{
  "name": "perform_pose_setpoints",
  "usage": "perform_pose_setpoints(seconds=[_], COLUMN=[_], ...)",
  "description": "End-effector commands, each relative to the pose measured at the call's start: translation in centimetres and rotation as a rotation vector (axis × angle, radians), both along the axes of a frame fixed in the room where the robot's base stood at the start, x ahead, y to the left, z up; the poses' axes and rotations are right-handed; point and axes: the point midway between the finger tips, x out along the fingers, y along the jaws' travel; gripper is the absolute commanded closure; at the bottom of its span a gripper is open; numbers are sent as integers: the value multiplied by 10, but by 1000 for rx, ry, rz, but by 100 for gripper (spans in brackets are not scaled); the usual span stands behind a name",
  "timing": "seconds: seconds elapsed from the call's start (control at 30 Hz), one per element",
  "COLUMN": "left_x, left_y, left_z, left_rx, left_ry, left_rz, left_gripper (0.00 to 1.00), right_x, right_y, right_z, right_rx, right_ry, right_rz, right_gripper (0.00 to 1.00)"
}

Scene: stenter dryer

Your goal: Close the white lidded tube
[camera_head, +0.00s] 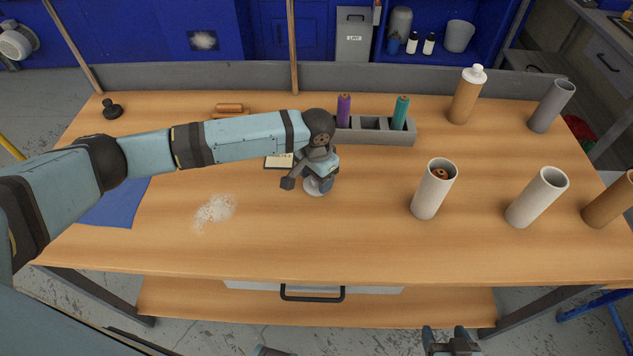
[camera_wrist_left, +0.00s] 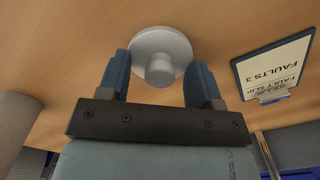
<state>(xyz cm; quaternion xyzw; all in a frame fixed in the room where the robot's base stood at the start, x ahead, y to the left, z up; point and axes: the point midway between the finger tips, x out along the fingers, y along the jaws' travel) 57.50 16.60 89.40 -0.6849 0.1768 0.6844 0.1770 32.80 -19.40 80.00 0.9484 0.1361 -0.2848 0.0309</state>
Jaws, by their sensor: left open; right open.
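A white round lid with a knob (camera_head: 318,186) lies on the table under my left gripper (camera_head: 305,184). In the left wrist view the lid (camera_wrist_left: 160,55) lies knob up between the fingers of the open left gripper (camera_wrist_left: 163,85); I cannot tell if they touch it. A white open tube (camera_head: 430,195) stands to the right with a brown thing inside. Another white open tube (camera_head: 533,200) stands further right and looks empty. My right gripper (camera_head: 451,338) is open at the bottom edge, away from the tubes.
A grey rack (camera_head: 375,137) holds a purple and a teal spool. A brown tube with white cap (camera_head: 466,98), a grey tube (camera_head: 551,107) and a brown tube (camera_head: 607,202) stand right. White powder (camera_head: 214,211) lies left. A card (camera_wrist_left: 275,70) lies beside the lid.

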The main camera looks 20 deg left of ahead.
Motion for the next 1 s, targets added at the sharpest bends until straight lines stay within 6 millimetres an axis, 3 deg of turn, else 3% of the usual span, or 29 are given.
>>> perform_pose_setpoints(seconds=[0.03,0.27,0.57,0.73,0.87,1.0], left_x=[0,0,0,0,0,1], left_y=[0,0,0,0,0,-1], left_z=[0,0,1,11,30,66], left_rx=[0,0,0,0,-1,-2], left_ry=[0,0,0,-1,-2,-4], left_rz=[0,0,0,0,0,-1], left_gripper=[41,93,94,94,94,94], right_x=[0,0,0,-1,-1,-1], right_y=[0,0,0,0,0,0], right_z=[1,1,0,-1,-1,0], right_rx=[0,1,1,0,-1,-1], right_ry=[-1,-2,0,3,4,4], right_rz=[0,0,1,1,1,1], right_gripper=[36,36,36,36,36,36])
